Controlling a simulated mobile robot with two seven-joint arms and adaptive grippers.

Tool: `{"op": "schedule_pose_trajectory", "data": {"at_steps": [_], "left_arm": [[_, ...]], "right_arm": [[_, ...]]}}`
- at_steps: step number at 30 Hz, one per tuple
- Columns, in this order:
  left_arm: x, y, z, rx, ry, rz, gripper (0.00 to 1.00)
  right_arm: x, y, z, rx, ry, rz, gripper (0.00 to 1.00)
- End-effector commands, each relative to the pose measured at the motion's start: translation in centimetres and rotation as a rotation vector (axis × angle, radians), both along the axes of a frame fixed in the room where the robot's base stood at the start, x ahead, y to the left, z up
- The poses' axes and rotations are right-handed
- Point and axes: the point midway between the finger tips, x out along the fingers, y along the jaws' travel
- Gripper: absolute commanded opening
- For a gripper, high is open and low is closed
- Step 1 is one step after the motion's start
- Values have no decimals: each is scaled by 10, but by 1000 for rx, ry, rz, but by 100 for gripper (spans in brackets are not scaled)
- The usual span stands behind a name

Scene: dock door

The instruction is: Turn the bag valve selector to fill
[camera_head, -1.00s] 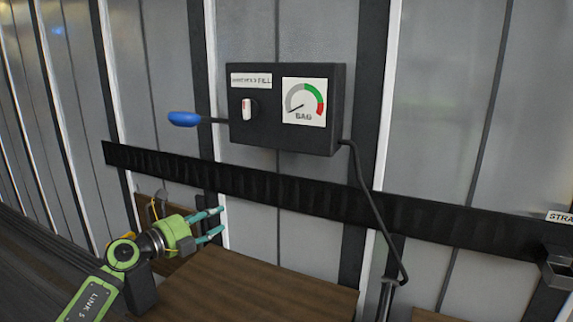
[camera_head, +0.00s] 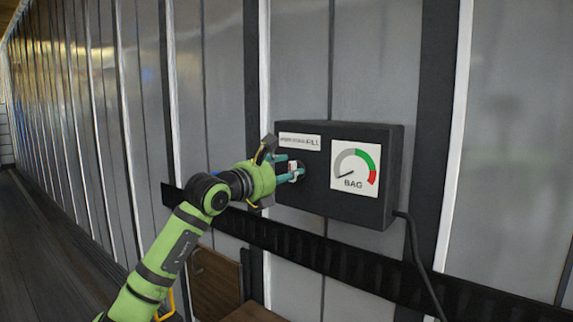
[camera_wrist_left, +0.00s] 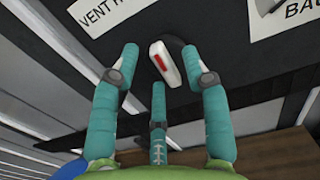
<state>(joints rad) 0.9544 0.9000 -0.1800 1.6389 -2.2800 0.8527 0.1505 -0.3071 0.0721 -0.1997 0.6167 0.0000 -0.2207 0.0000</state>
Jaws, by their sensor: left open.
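The selector is a white knob with a red mark (camera_wrist_left: 164,65) on the front of a black box (camera_head: 350,212). In the wrist view it sits between my left gripper's teal fingertips (camera_wrist_left: 162,60), tilted with its upper end to the left. The fingers are open around it, with a third finger below; I cannot tell whether any touches it. In the head view my left gripper (camera_head: 288,169) reaches the box from the left and partly covers the knob. A label (camera_head: 300,141) ending in "FILL" is above the knob. My right gripper is not in view.
The "BAG" gauge (camera_head: 355,168) is right of the knob, its needle pointing lower left. A black rail (camera_head: 350,258) runs along the grey ribbed wall below the box. A cable (camera_head: 415,255) hangs at the box's right. A blue piece (camera_wrist_left: 70,171) shows low in the wrist view.

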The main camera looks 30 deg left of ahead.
Motion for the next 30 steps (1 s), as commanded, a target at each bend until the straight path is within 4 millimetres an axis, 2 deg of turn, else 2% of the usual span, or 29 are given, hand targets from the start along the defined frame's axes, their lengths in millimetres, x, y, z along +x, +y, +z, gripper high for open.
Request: {"op": "schedule_pose_trajectory", "data": {"at_steps": [9,10,11,12,13,23,30], "left_arm": [[4,0,-1,0,0,0,46],[4,0,-1,0,0,0,38],[4,0,-1,0,0,0,26],[4,-1,-1,0,0,0,10],[4,-1,-1,0,0,0,0],[4,-1,-1,10,-1,0,0],[4,-1,-1,97,-7,0,0]], "right_arm": [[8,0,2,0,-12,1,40],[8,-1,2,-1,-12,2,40],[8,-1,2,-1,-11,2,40],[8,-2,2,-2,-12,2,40],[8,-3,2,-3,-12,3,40],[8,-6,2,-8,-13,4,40],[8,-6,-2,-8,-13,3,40]]}}
